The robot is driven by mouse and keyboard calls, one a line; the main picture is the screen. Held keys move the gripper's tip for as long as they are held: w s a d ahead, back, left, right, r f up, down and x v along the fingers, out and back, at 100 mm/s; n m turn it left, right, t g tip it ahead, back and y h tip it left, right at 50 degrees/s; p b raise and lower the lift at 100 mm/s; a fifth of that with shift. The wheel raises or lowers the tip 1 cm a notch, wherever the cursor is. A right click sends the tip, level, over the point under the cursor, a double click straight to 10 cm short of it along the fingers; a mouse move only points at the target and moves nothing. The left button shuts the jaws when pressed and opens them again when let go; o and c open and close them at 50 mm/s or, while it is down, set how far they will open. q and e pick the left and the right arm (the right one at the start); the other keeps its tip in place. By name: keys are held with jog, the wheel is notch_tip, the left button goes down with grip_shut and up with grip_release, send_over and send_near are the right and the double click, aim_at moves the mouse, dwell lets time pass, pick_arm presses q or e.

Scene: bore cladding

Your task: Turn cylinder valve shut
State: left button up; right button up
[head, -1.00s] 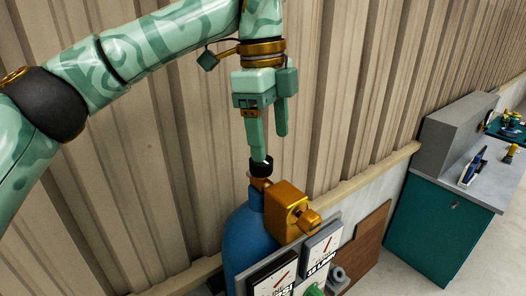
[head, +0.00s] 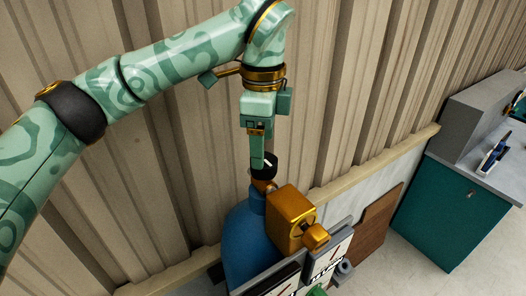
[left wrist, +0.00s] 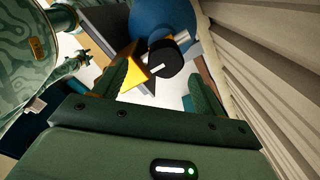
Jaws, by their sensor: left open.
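The blue gas cylinder (head: 249,240) stands upright against the wall. On its top is a brass neck (head: 262,186) with a black valve knob (head: 266,170) that bears a white mark. My left gripper (head: 259,160) points down at the knob. In the left wrist view its two green fingers are apart, and the knob (left wrist: 166,58) shows between and beyond them. I cannot tell whether the fingertips touch it. In the head view one finger hides the other. My right gripper does not show clearly.
The corrugated wall (head: 360,90) is close behind. A teal cabinet (head: 450,213) stands to the right, with a wooden board (head: 380,216) leaning near it.

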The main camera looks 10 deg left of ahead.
pick_arm(q)
jog(key=f, duration=0.1)
jog(key=w+f, duration=0.1)
jog(key=f, duration=0.1)
jog(key=w+f+p, duration=0.1)
jog(key=shift+f, duration=0.2)
jog(key=shift+s+f, duration=0.15)
jog(key=shift+s, duration=0.25)
jog(key=shift+s+f, duration=0.1)
jog(key=shift+s, duration=0.2)
jog(key=shift+w, duration=0.15)
jog(key=shift+c, duration=1.2)
jog(key=shift+w, duration=0.1)
jog(key=c, duration=0.6)
jog(key=shift+c, duration=0.7)
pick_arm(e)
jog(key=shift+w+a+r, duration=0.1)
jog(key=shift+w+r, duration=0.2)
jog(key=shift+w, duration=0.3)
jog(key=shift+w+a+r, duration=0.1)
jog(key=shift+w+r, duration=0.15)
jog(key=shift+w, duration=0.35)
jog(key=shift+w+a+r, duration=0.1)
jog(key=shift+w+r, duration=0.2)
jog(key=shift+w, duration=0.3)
